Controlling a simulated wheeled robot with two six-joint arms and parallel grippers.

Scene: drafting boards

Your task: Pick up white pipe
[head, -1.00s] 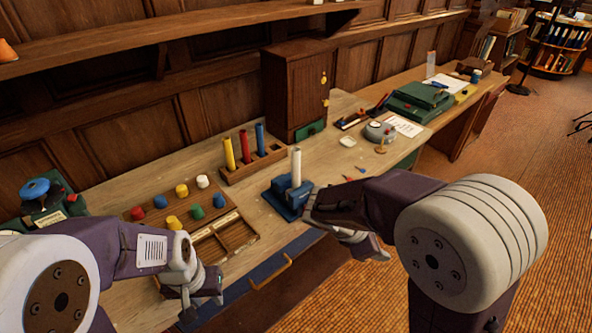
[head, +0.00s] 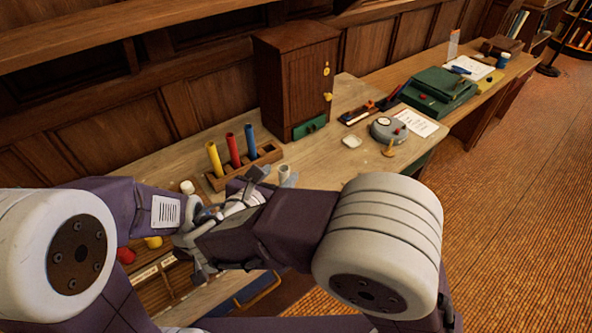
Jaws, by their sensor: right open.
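The white pipe (head: 285,170) shows only as a short pale piece just beyond my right gripper; my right arm hides the rest of it and the blue holder. My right gripper (head: 262,180) is open, with its fingers close to the pipe on its left side. I cannot tell whether they touch it. My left gripper (head: 203,262) hangs over the wooden tray at the lower left, partly overlapped by my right arm. Its fingers are too unclear to tell their opening.
A wooden rack (head: 215,182) holds yellow, red and blue pipes behind my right gripper. A brown cabinet (head: 292,82) stands behind. Coloured pegs and a compartment tray (head: 150,292) lie under my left arm. A grey round device (head: 388,130) and green case (head: 440,92) are farther right.

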